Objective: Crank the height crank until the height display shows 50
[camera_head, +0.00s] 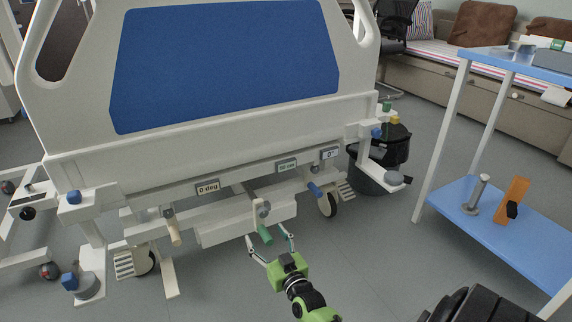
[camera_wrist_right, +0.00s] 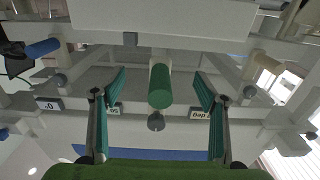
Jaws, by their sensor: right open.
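The bed's foot end carries three cranks. The middle one has a green handle (camera_head: 265,234), and I take it as the height crank because the green-tinted display near it seems to read in cm. That display (camera_head: 287,165) is too small to read surely. My right gripper (camera_head: 268,238) is open, its fingers spread either side of the green handle. In the right wrist view the green handle (camera_wrist_right: 160,88) points toward the camera between the teal-padded fingers (camera_wrist_right: 158,98), with gaps on both sides. My left gripper is not in view.
A beige crank handle (camera_head: 174,232) with a "0 deg" display (camera_head: 207,187) is to the left, and a blue crank handle (camera_head: 314,190) to the right. A black-lidded bin (camera_head: 393,150) stands behind the bed's right corner. A blue-shelved cart (camera_head: 535,240) stands at right.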

